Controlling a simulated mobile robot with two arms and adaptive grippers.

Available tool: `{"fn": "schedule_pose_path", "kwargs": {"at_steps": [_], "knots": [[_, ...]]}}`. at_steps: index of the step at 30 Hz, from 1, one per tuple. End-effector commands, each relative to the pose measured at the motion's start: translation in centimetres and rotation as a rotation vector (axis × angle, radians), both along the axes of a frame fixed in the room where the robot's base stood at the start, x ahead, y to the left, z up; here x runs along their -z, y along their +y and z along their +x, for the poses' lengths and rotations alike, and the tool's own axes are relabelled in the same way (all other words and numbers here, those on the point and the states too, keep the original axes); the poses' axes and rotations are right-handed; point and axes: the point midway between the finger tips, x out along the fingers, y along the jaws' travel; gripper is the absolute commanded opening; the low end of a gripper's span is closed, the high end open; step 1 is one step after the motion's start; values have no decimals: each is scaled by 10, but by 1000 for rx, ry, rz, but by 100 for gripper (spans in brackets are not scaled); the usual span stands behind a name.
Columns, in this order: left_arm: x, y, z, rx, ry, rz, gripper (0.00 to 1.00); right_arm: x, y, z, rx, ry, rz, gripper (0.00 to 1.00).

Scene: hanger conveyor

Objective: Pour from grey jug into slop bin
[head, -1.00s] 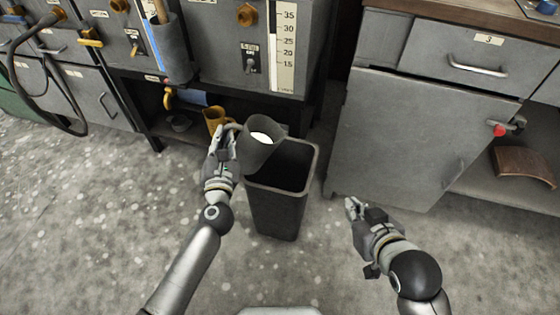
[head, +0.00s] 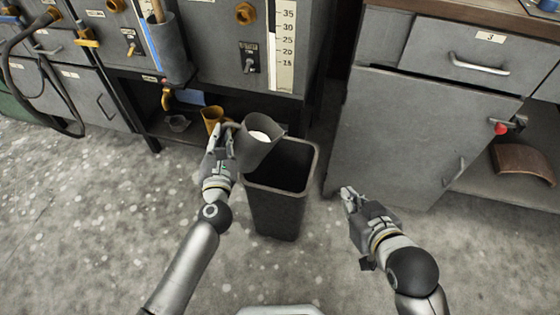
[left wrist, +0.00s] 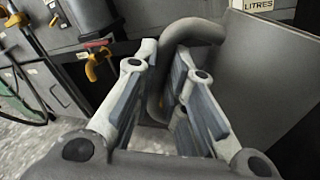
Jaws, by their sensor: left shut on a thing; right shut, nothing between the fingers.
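The grey jug (head: 259,152) is in the head view, tilted slightly to the right, with white contents showing inside. My left gripper (head: 222,138) is shut on its handle, which shows between the fingers in the left wrist view (left wrist: 160,85). The jug is over the left rim of the slop bin (head: 279,212), a dark open-topped bin standing on the floor. No stream from the jug is visible. The bin's bottom inside is dark and cannot be made out. My right gripper (head: 348,198) is shut and empty, to the right of the bin.
A grey cabinet (head: 405,140) stands close right of the bin. The tank with a scale (head: 284,45) is behind. The floor left is clear.

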Motion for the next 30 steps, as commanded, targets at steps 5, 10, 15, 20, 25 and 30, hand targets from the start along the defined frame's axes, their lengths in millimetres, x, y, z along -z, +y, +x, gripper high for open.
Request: {"fn": "schedule_pose_path", "kwargs": {"at_steps": [5,10,15,20,25,30], "knots": [[-3,0,2,0,-7,-3,0,-3,1,3,-1,-18,4,0],[-2,0,2,0,-7,-3,0,-5,2,4,-2,-30,7,0],[-1,0,3,0,-7,-2,0,-8,3,7,-4,-48,12,0],[0,0,3,0,-7,-2,0,-9,4,8,-4,-59,14,0],[1,0,4,0,-6,-2,0,-13,5,10,-5,-80,20,0],[1,0,4,0,-6,-1,0,-15,6,12,-6,-91,23,0]]}}
